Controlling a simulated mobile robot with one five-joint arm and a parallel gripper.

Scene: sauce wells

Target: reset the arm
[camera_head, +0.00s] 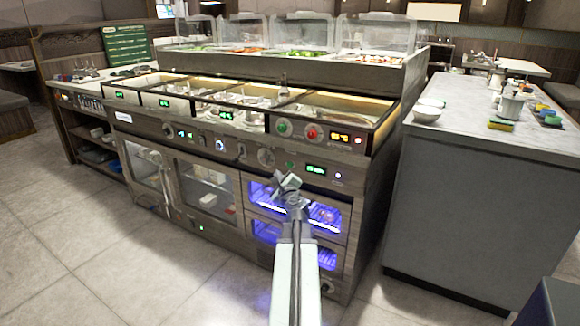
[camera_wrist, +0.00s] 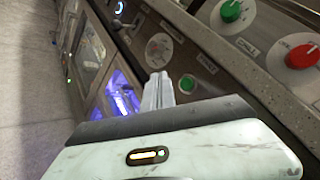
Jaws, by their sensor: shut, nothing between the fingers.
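My gripper (camera_head: 288,183) is raised in front of the steel serving counter (camera_head: 377,165), over the blue-lit lower compartment in the head view. In the wrist view my gripper (camera_wrist: 158,90) has its fingers together with nothing between them. Behind it are the counter's front panel, a green button (camera_wrist: 187,84), a green knob (camera_wrist: 231,11) and a red knob (camera_wrist: 302,56). In the head view the green knob (camera_head: 283,128) and red knob (camera_head: 312,133) sit on the upper right panel. I cannot tell from the head view whether the gripper touches the counter front.
The counter holds open heated wells and clear-lidded food bins on top. A grey side counter (camera_head: 470,205) stands to the right with bowls (camera_head: 428,110), a yellow sponge (camera_head: 500,125) and other small items. The tiled floor (camera_head: 95,255) at left is clear. A dark blue object (camera_head: 548,303) is at lower right.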

